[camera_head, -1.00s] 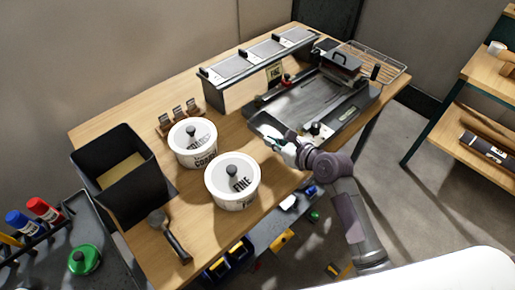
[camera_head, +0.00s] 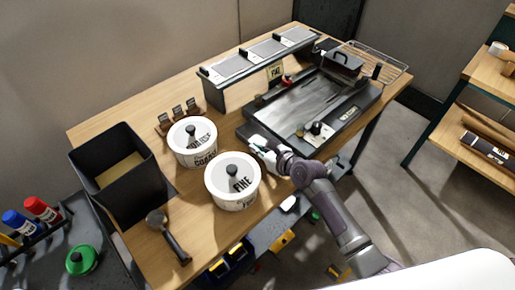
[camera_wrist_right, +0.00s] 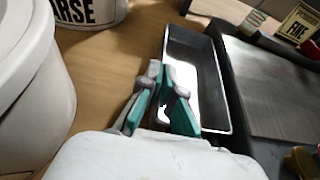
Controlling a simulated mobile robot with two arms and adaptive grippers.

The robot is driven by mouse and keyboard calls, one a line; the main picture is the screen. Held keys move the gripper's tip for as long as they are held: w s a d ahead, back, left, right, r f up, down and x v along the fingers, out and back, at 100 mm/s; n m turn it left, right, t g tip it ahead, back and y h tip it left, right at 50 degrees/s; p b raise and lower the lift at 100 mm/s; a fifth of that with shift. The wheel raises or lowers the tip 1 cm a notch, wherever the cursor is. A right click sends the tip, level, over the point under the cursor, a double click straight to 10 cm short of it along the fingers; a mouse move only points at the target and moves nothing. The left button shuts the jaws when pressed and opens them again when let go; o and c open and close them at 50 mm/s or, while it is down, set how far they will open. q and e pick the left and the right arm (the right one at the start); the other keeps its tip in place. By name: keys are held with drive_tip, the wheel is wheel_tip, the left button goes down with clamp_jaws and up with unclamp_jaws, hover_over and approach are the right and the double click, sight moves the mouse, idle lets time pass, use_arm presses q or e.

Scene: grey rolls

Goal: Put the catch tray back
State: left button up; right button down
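The catch tray (camera_wrist_right: 208,75) is a narrow, dark, open-topped metal tray with a shiny inside. In the right wrist view it lies alongside the grey machine's left edge. In the head view it is small and partly covered by my right gripper (camera_head: 259,145). In the right wrist view my right gripper (camera_wrist_right: 161,80) straddles the tray's left wall, one finger outside and one over the inside. Its teal-padded fingertips are close together on that wall. The grey machine (camera_head: 343,125) with its flat metal bed stands at the table's right. My left gripper is not in view.
Two white lidded tubs, one marked FINE (camera_head: 232,190) and one coarse (camera_head: 191,150), stand close left of my right gripper. A black bin (camera_head: 113,160) and a scoop (camera_head: 168,237) are farther left. A long lidded box (camera_head: 260,65) stands behind.

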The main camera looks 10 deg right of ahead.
drive_tip(key=shift+f, duration=0.15)
drive_tip(key=c, duration=1.3)
unclamp_jaws()
drive_tip(key=shift+s+d+r, duration=0.1)
drive_tip(key=shift+s+r, duration=0.05)
drive_tip(key=shift+r, duration=0.1)
drive_tip(key=p+v, duration=0.1)
drive_tip(key=v, duration=1)
drive_tip(key=shift+s+d+r, duration=0.2)
drive_tip(key=shift+s, duration=0.05)
